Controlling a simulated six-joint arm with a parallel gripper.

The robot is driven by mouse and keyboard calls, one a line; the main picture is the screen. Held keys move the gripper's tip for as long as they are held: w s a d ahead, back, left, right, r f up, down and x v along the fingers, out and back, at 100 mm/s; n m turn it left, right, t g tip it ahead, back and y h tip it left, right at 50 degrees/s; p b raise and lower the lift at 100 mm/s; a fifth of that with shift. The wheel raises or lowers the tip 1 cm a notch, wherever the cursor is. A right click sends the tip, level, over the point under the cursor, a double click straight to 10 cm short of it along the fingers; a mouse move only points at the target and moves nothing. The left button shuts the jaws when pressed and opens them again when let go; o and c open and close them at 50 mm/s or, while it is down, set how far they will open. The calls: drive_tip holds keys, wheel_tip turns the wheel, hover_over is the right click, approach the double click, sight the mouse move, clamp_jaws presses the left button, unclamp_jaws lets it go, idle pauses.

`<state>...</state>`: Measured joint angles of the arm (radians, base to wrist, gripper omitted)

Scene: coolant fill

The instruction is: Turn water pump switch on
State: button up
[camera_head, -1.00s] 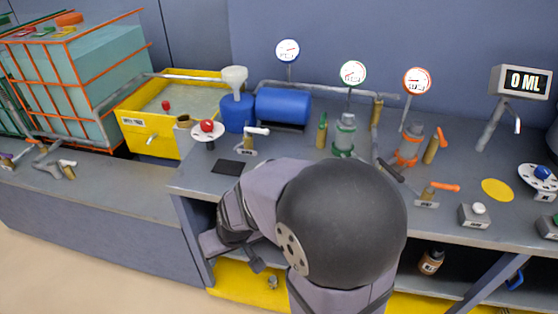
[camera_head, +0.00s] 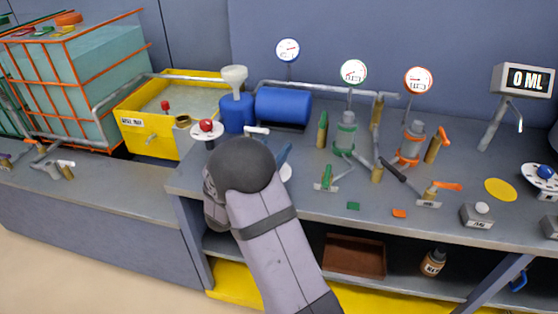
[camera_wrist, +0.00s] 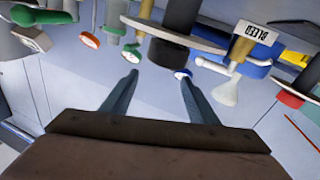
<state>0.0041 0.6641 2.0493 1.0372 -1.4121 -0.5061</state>
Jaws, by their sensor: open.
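A pale round disc (camera_head: 286,173) on the bench shows only in part beside my forearm in the head view. A grey disc with a black cylinder (camera_wrist: 180,18) stands ahead of my fingers in the wrist view. It may be the same dial and the water pump switch, but I can read no label on it. My gripper (camera_wrist: 158,74) is open and empty, its two blue-grey fingers apart below the grey disc in the picture. In the head view, its fingers (camera_head: 283,156) show beside the dark wrist joint. I cannot tell whether they touch anything.
A valve labelled BLEED (camera_wrist: 243,45) stands to the right in the wrist view. A white dial with a red knob (camera_head: 207,129) is left of my wrist, and a blue tank (camera_head: 283,104) lies behind. Valves and pipes (camera_head: 350,150) crowd the bench to the right.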

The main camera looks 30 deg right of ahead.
drive_tip(key=a+f, duration=0.1)
drive_tip(key=s+a+f+m, duration=0.1)
drive_tip(key=f, duration=0.1)
drive_tip(key=s+a+f+m+g, duration=0.1)
drive_tip(key=shift+s+a+f, duration=0.2)
drive_tip(key=shift+a+f, duration=0.15)
drive_tip(key=shift+f, duration=0.05)
drive_tip(key=shift+s+f, duration=0.15)
drive_tip(key=shift+f, duration=0.1)
drive_tip(key=shift+p+x, duration=0.9)
drive_tip(key=shift+x, duration=2.7)
